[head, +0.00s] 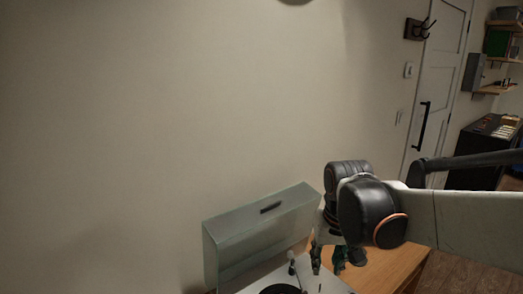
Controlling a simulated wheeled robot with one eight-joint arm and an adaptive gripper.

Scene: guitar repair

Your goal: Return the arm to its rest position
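My arm reaches in from the right edge of the head view, with its white link and black joint covers in front of the wall. My gripper (328,266) hangs below the wrist and points downward, over or in front of the turntable (256,284). The wrist and forearm hide part of the gripper and of the table. I cannot tell how high the fingertips are above the turntable.
The turntable's clear lid (235,238) stands raised near the wall. The turntable is on a wooden table (402,268). A white door (440,90), wall hooks (415,30), a dark cabinet (470,150) and shelves (508,60) are at the right. Bare wall fills the left.

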